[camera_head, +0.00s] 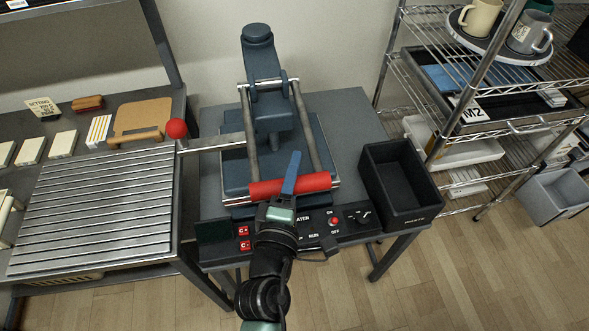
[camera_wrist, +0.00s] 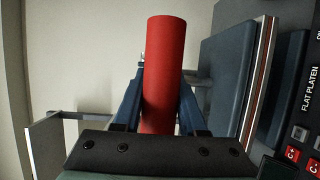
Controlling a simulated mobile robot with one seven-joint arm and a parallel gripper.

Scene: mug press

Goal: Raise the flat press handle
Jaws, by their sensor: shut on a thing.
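The flat press (camera_head: 258,37) is a dark blue machine on a grey table. Its handle, a red bar (camera_head: 318,182) on two metal side rods (camera_head: 311,135), lies low across the front of the press, above the control panel. My gripper (camera_head: 289,180) reaches it from the front and is shut on the red bar near its middle. In the wrist view the red bar (camera_wrist: 165,60) stands between the two blue fingers (camera_wrist: 160,110), with one finger on each side. The fingers' contact with the bar is partly hidden by the bar itself.
A panel with switches (camera_head: 333,222) runs along the press front. A black bin (camera_head: 401,180) stands close at right. A wire shelf (camera_head: 480,130) is at right.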

